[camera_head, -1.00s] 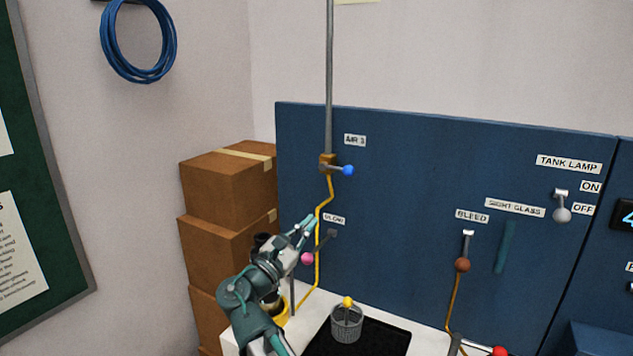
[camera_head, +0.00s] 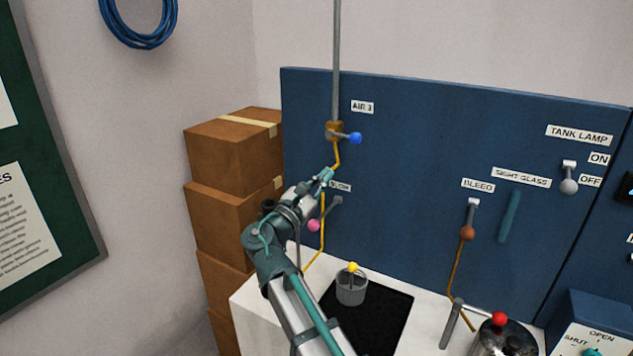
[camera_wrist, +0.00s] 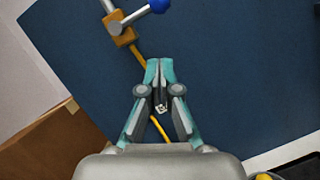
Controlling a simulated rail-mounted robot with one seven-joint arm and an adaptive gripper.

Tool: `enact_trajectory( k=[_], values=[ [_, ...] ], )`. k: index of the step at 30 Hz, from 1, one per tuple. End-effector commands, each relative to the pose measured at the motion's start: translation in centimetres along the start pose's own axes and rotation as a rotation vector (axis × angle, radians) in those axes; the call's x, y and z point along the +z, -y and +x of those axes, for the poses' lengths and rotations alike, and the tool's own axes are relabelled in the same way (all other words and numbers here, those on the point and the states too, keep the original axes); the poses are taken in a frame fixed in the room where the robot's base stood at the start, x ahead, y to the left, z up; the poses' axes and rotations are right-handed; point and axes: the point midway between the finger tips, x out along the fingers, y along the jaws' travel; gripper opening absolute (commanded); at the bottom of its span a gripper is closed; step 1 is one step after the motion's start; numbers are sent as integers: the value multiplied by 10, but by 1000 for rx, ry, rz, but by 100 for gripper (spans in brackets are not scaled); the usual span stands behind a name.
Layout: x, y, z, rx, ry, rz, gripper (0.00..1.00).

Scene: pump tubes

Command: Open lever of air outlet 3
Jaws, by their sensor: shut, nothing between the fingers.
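The air outlet 3 lever has a blue ball knob (camera_head: 355,138) on a short grey handle. The handle sticks out to the right from a brass valve body (camera_head: 333,131), under the label AIR 3 (camera_head: 362,107). In the wrist view the blue knob (camera_wrist: 159,5) is cut by the top edge, and the brass valve (camera_wrist: 121,28) is at the upper left. My gripper (camera_head: 328,173) is below the valve, apart from the lever. In the wrist view its teal fingers (camera_wrist: 160,66) are together with nothing between them. The yellow hose passes behind my gripper.
A pink-knobbed lever (camera_head: 314,225) is just below my gripper, its label partly hidden. Cardboard boxes (camera_head: 235,150) stand at the left. A grey cup (camera_head: 351,288) with a yellow ball stands on the black mat (camera_head: 385,320).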

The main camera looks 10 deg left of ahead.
Motion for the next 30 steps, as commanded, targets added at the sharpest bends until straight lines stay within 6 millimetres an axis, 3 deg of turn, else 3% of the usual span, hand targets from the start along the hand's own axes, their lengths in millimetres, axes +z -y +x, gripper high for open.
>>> enact_trajectory(
  k=[6,12,30],
  values=[
    [2,-2,46,-3,1,0,0],
    [20,-1,66,-1,1,1,0],
    [28,0,76,0,0,0,0]
  ],
)
